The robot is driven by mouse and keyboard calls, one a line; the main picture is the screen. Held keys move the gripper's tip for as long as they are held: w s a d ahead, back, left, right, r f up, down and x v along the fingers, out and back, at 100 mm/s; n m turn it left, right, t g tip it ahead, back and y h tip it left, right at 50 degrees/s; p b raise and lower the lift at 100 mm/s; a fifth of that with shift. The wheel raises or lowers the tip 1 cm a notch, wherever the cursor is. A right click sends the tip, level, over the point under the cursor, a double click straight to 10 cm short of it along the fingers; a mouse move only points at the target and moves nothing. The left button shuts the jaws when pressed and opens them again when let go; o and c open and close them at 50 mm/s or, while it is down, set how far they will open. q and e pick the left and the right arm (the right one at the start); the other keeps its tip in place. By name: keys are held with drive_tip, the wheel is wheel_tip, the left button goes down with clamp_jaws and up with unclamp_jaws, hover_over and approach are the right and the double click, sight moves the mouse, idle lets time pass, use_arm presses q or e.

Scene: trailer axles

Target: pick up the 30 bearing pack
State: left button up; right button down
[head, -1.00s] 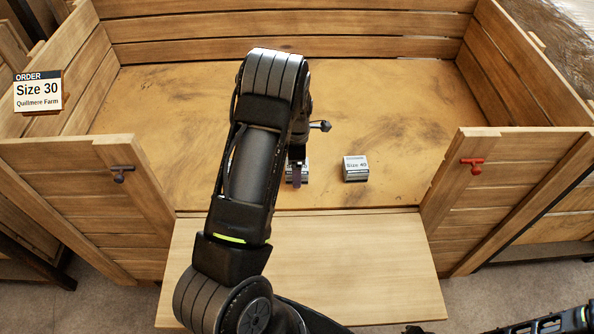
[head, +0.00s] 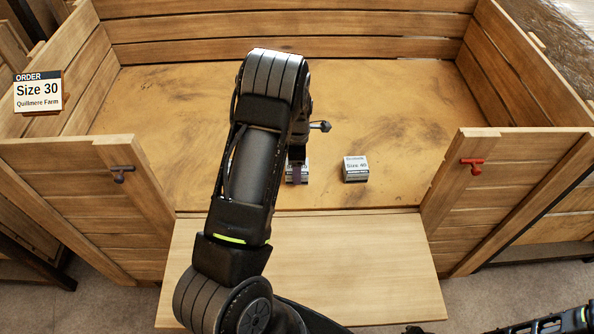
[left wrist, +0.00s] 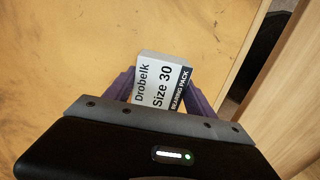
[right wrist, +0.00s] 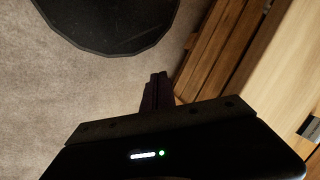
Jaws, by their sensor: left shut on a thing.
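The Size 30 bearing pack (left wrist: 161,82) is a small box with a white "Drobelk Size 30" label and a dark "BEARING PACK" strip. In the left wrist view it sits between the two purple fingers of my left gripper (left wrist: 172,92), which is shut on it. In the head view the pack (head: 304,173) is mostly hidden behind my left gripper (head: 297,173) and appears at trailer-floor level. A Size 40 pack (head: 355,169) stands to its right, apart from it. My right gripper (right wrist: 156,92) is empty, its fingers together, away from the packs.
The trailer bed (head: 400,110) has wooden side walls and wide free floor behind the packs. A lowered tailgate board (head: 350,260) lies in front. An order sign (head: 38,92) reads Size 30, Quillmere Farm. A dark latch (head: 122,172) and a red latch (head: 473,165) flank the opening.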

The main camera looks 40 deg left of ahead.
use_arm(q)
drive_tip(key=c, duration=0.4)
drive_tip(key=shift+o, duration=0.2)
drive_tip(key=shift+w+r+p, duration=0.1)
drive_tip(key=shift+r+p, duration=0.35)
drive_tip(key=shift+r, duration=0.15)
wheel_tip(320, 180, up, 5)
drive_tip(key=p, duration=0.3)
drive_tip(key=shift+f, duration=0.15)
wheel_tip(320, 180, up, 3)
drive_tip(key=shift+r+p, duration=0.2)
drive_tip(key=shift+p, duration=0.15)
drive_tip(key=shift+r, duration=0.35)
